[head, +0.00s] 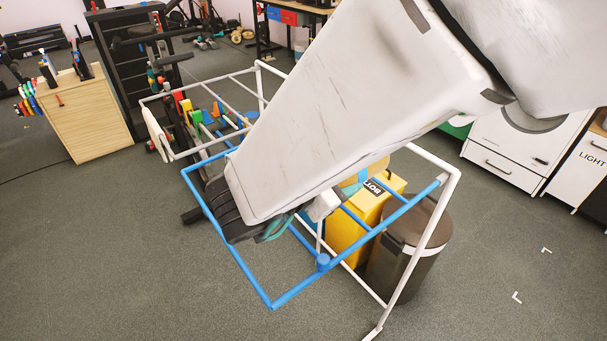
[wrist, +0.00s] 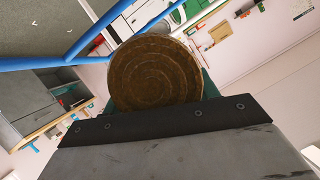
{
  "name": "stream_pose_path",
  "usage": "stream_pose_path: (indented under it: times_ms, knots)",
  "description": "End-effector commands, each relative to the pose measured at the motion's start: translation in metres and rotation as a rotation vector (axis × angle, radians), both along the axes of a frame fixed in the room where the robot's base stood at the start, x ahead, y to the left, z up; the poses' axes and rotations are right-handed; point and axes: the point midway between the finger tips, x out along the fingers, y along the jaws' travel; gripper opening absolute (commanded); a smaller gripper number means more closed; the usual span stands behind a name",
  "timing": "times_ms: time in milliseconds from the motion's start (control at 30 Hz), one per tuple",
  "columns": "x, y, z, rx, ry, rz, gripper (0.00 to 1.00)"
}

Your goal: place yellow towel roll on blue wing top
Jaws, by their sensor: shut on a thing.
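The yellow towel roll shows in the wrist view as a round brownish end with a spiral (wrist: 155,75). My gripper (wrist: 158,98) is shut on it, with teal fingers partly visible on both sides. In the head view my arm hides most of the roll, and only a bit of my gripper's teal finger (head: 275,230) shows below the arm. The blue wing top (head: 296,286) is a blue tube frame on a white drying rack, reaching out toward the front. My gripper is over the wing in the picture; the gap between roll and wing cannot be told.
The white rack frame (head: 428,240) stands around the wing. A yellow bin (head: 350,228) and a dark round bin (head: 410,235) stand behind it. A wooden cabinet (head: 92,115) is at the left. The grey floor at the front left is clear.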

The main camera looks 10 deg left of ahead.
Motion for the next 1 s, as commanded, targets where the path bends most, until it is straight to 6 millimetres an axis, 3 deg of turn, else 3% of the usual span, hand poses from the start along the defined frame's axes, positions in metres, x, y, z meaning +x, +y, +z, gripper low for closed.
stream_pose_path:
  times_ms: [100, 333, 467, 733, 1000]
  knots:
    - [-0.018, 0.029, -0.003, -0.001, -0.001, 0.006, 0.31]
    - [-0.038, 0.062, -0.007, -0.001, 0.0, 0.005, 0.31]
    - [-0.041, 0.066, -0.009, -0.001, 0.0, 0.004, 0.31]
    - [-0.041, 0.065, -0.041, -0.002, 0.0, 0.003, 0.31]
    - [-0.041, 0.065, -0.042, 0.0, 0.0, 0.002, 0.31]
